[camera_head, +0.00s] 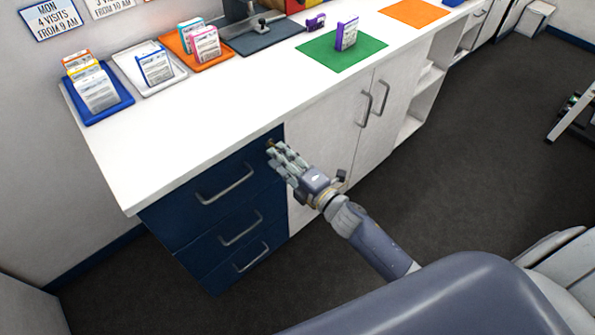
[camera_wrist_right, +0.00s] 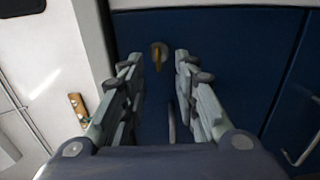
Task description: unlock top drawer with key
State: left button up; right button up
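The top drawer (camera_head: 247,160) is the upper of the dark blue drawers at the left end of the white counter; it is closed. A brass key (camera_wrist_right: 157,60) sits at the round lock (camera_wrist_right: 160,48) on its face, near the upper corner, in the right wrist view. My right gripper (camera_head: 276,155) is in front of that corner. In the wrist view its two fingers (camera_wrist_right: 158,62) are apart, one on each side of the key, with visible gaps. Whether the fingertips reach as far as the key is unclear. My left gripper is not in view.
The drawer's bar handle (camera_head: 225,185) is left of my right gripper. White cupboard doors (camera_head: 330,130) adjoin the drawers. Card holders on coloured trays and a green mat (camera_head: 318,55) are on the countertop (camera_head: 170,130). The dark floor (camera_head: 480,170) at right is mostly clear.

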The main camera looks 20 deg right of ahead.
jog(key=v, duration=1)
jog(key=shift+s, duration=0.1)
jog(key=s+d+f+m+g+h, duration=0.2)
jog(key=s+f+m, duration=0.15)
jog(key=f, duration=0.65)
jog(key=s+d+f+m+g+h+p, duration=0.1)
jog(key=s+f+m+g, duration=0.25)
jog(key=f, duration=0.55)
jog(key=s+d+f+m+g+h, duration=0.1)
jog(key=s+d+f+m+h, duration=0.2)
jog(key=f, duration=0.7)
jog(key=s+a+f+m+g, duration=0.1)
jog(key=s+f+m+g, duration=0.3)
jog(key=s+f, duration=0.4)
jog(key=s+a+f+m+g, duration=0.1)
jog(key=s+f+m+g, duration=0.4)
jog(key=s, duration=1.6)
notch_tip(320, 180, down, 4)
jog(key=shift+a+f+m+p, duration=0.1)
jog(key=shift+a+m+p, duration=0.2)
jog(key=shift+m+p, duration=0.1)
jog(key=shift+g, duration=0.25)
jog(key=shift+c, duration=0.5)
